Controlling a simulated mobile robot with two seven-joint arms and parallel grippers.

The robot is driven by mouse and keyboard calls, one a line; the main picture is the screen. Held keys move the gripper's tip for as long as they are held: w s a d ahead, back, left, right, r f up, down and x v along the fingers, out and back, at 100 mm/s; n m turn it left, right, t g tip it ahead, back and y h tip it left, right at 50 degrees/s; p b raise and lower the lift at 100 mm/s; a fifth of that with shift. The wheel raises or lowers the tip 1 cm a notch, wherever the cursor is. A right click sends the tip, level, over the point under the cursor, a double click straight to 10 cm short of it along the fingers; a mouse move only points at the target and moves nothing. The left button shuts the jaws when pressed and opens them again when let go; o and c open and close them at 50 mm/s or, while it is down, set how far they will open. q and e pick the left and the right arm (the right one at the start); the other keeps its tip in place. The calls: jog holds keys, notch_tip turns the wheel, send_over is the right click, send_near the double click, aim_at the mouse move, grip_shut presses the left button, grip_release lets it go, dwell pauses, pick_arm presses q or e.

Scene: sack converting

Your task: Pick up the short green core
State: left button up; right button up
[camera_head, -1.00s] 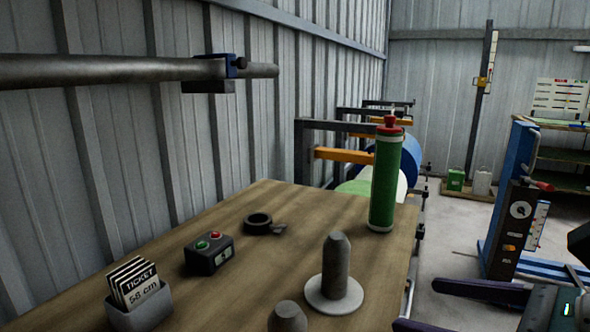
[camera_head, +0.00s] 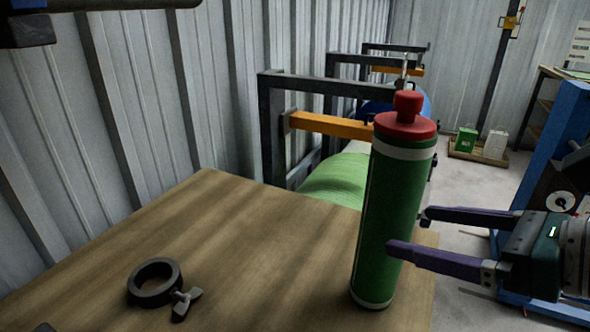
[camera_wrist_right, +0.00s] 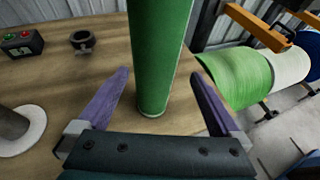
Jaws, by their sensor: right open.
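The green core (camera_head: 393,215) stands upright near the right edge of the wooden table. It has pale bands near its ends and a red cap with a knob on top. My right gripper (camera_head: 407,232) is open and level at the core's right side. One finger overlaps the front of the core and the other tip is at its far right edge. In the right wrist view the core (camera_wrist_right: 158,60) stands between the two spread fingers (camera_wrist_right: 160,82), with a gap on each side. Its top is cut off there. My left gripper is not in view.
A dark ring clamp (camera_head: 155,282) lies on the table (camera_head: 225,250) to the left. A black button box (camera_wrist_right: 20,43) and a grey post on a white disc (camera_wrist_right: 18,130) show in the wrist view. Framed rolls (camera_head: 335,180) stand behind the table.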

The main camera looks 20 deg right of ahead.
aim_at(400, 230)
jog(key=shift+a+x, duration=0.25)
jog(key=shift+x, duration=1.65)
jog(key=shift+w+a+f+b, duration=0.2)
jog(key=shift+w+a+f, duration=0.1)
jog(key=shift+w+f, duration=0.35)
jog(key=shift+w+a+f+b, duration=0.25)
jog(key=shift+w+f, duration=0.2)
jog(key=shift+w, duration=0.3)
jog(key=shift+w+a+f+b, duration=0.15)
jog(key=shift+w+a+f, duration=0.15)
jog(key=shift+w+f, duration=0.3)
jog(key=shift+r, duration=0.1)
grip_shut()
